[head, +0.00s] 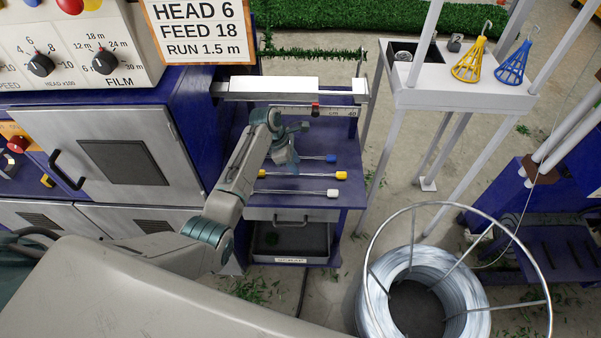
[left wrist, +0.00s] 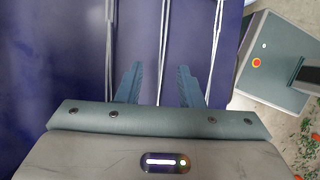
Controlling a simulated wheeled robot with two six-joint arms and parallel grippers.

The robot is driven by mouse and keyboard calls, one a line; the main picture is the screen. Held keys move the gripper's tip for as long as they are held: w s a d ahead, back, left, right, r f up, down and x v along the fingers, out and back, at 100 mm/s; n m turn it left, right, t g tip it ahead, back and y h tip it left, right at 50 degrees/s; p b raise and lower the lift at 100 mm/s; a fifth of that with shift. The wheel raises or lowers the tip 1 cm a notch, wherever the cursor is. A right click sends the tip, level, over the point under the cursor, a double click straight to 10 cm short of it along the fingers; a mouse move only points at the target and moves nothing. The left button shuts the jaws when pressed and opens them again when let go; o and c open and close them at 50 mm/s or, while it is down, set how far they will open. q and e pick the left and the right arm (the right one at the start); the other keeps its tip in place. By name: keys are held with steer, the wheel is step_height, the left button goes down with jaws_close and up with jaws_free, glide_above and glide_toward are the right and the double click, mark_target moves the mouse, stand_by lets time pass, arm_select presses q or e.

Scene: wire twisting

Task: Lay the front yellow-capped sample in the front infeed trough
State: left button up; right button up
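My left gripper (head: 291,158) is above the rods, pointing down. In the left wrist view its fingers (left wrist: 160,72) are apart and empty, with one thin rod (left wrist: 162,45) below in line with the gap. No caps show there. I cannot tell for sure which part is the front infeed trough. My right gripper is not in view.
A scaled rail (head: 290,111) and white bar (head: 273,88) run behind the rods. A tray (head: 290,240) sits under the tabletop. A grey cabinet (head: 110,150) stands left. A wire coil (head: 420,290) in a hoop frame stands at the right front. A white stand (head: 440,92) holds yellow and blue cages.

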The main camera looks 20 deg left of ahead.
arm_select(q)
steer(key=x, duration=0.4)
steer(key=shift+s+a, duration=0.1)
jaws_close()
steer(key=shift+r, duration=0.1)
